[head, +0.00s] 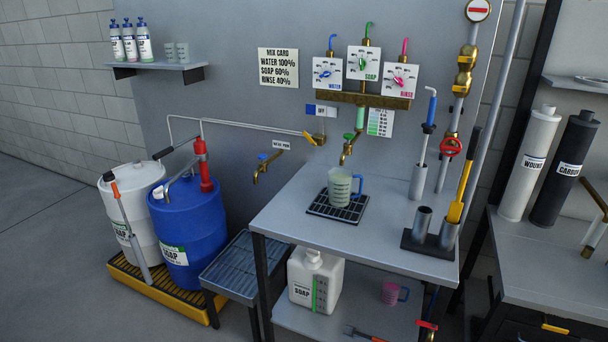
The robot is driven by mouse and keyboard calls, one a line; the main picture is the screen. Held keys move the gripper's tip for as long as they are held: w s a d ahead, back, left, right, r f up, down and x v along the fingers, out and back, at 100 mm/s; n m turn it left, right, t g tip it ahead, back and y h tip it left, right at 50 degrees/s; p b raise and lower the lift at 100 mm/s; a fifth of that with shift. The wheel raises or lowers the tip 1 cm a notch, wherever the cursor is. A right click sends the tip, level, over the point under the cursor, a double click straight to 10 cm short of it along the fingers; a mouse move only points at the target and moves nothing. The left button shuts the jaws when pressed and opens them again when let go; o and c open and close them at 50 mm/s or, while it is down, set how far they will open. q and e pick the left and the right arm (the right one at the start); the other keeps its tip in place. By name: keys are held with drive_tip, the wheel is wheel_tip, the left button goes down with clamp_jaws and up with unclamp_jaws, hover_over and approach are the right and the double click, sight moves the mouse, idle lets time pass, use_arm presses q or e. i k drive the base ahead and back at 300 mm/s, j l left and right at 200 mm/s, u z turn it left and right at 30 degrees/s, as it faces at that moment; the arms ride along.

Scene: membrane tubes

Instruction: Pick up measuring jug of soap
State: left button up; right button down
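A clear measuring jug (339,187) with a blue handle and printed marks stands upright on a black drip grate (322,207) on the grey bench. Its handle points right. It looks pale green inside, but I cannot tell the liquid level. A brass tap (348,150) with a green part is on the wall just above it. A white container labelled SOAP (300,268) stands on the shelf below the bench. Neither of my grippers shows in the head view.
Metal cups (421,221) with a yellow-handled tool, and a holder with a blue-handled tool, stand right of the jug. A pink jug (389,293) sits on the lower shelf. Blue (187,235) and white drums stand left. The bench front is clear.

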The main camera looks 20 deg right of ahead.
sight(339, 180)
drive_tip(key=i+z, duration=0.15)
drive_tip(key=z, duration=0.65)
